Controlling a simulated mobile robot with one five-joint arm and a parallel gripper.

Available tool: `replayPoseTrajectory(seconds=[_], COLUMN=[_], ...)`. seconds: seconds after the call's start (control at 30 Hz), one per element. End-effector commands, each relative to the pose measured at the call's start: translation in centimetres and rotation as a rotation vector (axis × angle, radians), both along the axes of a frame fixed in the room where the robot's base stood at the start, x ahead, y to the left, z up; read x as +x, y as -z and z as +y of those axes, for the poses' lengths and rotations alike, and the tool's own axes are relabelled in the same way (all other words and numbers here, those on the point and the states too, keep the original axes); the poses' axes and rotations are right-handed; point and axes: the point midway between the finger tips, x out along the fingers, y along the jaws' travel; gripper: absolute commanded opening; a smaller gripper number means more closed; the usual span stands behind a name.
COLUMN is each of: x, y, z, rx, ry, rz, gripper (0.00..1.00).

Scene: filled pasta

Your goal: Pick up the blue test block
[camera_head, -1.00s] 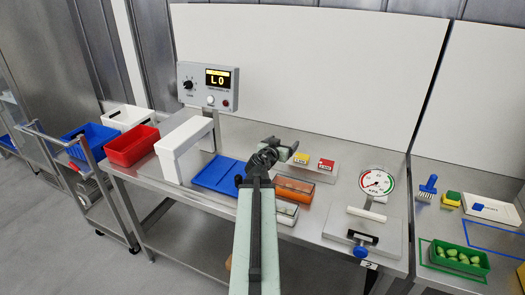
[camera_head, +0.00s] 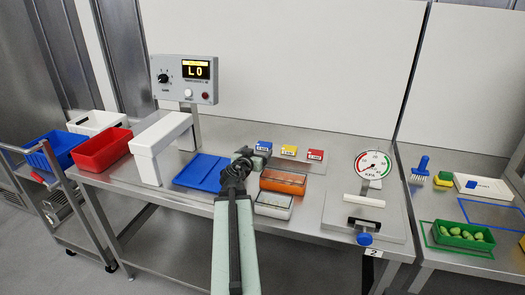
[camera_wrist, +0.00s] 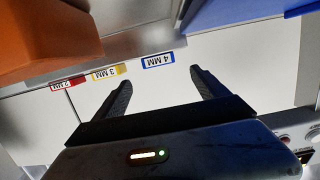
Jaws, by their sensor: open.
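The blue test block (camera_head: 264,146) stands at the left end of a row of three on the steel bench, beside the yellow block (camera_head: 289,150) and the red block (camera_head: 315,155). My gripper (camera_head: 246,154) is just in front and to the left of the blue block in the head view. It is open and empty. In the wrist view my gripper (camera_wrist: 161,80) has its two dark fingers apart, with a blue-edged "4 MM" label (camera_wrist: 158,61) beyond and between the tips. The blue block's body is hard to make out there.
An orange-filled container (camera_head: 283,181) and a clear container (camera_head: 274,205) stand close in front of the blocks. A blue tray (camera_head: 203,172) lies left of my gripper. A gauge device (camera_head: 372,165) stands right. Red (camera_head: 103,150) and blue (camera_head: 55,150) bins are far left.

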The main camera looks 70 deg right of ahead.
Motion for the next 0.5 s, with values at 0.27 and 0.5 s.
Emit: replayPoseTrajectory(seconds=[0.27,0.5], x=[0.4,0.4], y=[0.5,1.0], z=[-2.6,-4.6], rx=[0.000,0.000], ry=[-0.002,-0.003], rz=[0.000,-0.001], gripper=[0.84,0.84])
